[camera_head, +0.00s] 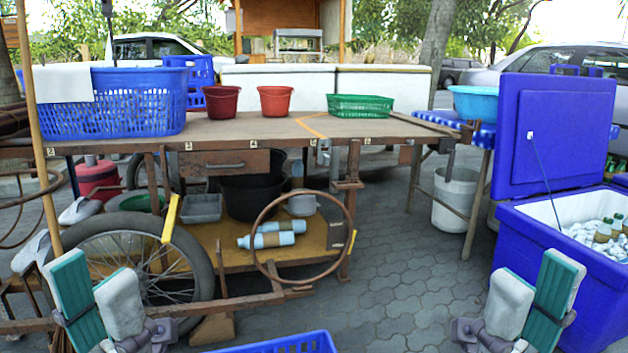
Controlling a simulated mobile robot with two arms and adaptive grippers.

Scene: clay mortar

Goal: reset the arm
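My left gripper (94,272) is at the lower left, in front of the cart's wheel. Its two fingers stand upright and apart, with nothing between them. My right gripper (534,270) is at the lower right, in front of the blue cooler. Its fingers also stand upright and apart, and it is empty. Neither gripper appears to touch anything. Most of both arms lies outside the view.
A wooden cart table (230,133) carries a blue basket (140,112), red pots (221,101) and a green basket (360,107). An open blue cooler (540,260) with bottles stands right. A blue crate (290,343) shows at the bottom edge.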

